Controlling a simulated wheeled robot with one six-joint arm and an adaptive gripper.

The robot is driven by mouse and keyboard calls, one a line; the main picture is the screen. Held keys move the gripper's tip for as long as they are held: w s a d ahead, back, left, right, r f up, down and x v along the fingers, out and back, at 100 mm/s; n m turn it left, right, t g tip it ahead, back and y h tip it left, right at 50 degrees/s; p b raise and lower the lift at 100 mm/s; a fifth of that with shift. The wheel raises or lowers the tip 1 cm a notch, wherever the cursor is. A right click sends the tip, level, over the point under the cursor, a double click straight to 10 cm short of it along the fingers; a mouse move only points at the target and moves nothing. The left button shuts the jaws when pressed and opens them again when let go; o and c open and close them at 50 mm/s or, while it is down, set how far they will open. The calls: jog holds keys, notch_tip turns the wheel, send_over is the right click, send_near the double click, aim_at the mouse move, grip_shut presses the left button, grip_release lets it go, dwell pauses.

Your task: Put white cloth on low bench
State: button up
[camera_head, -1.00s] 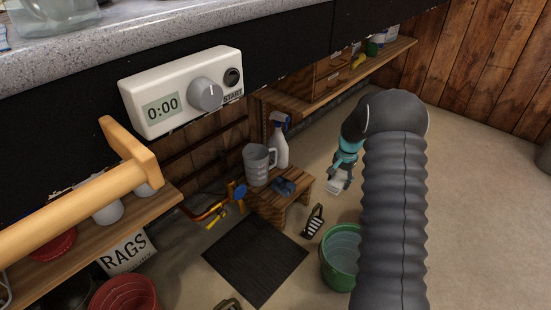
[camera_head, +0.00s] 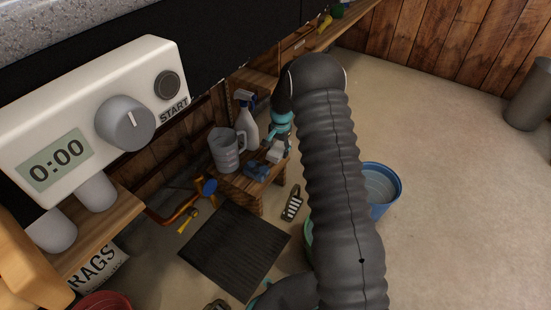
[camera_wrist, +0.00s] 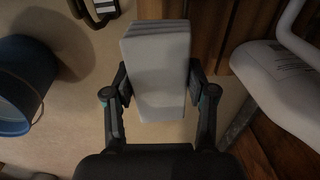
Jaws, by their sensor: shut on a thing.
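The white cloth (camera_wrist: 157,72) is a folded pale block between the two fingers of my gripper (camera_wrist: 158,92) in the wrist view. In the head view my gripper (camera_head: 279,143) is shut on the cloth (camera_head: 275,155) near the right end of the low bench (camera_head: 238,183). The cloth appears close to the bench top, but I cannot tell whether it touches. The small wooden bench holds a grey jug (camera_head: 223,150), a spray bottle (camera_head: 248,122) and a small blue item (camera_head: 257,172). My arm hides part of the floor to the right.
A dark mat (camera_head: 235,250) lies before the bench. A black-and-white brush-like item (camera_head: 292,203) is on the floor by the bench. A blue bucket (camera_head: 382,188) stands right of my arm; a green bucket is mostly hidden behind it. The floor farther right is open.

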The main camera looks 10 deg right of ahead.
jog(key=shift+w+a+f, duration=0.1)
jog(key=shift+a+f, duration=0.3)
jog(key=shift+a, duration=0.15)
jog(key=shift+f+b, duration=0.3)
jog(key=shift+f, duration=1.65)
jog(key=shift+f, duration=0.1)
jog(key=o, duration=1.5)
notch_tip(320, 180, up, 8)
jog(key=shift+d+f+p, duration=0.15)
jog(key=shift+p, duration=0.35)
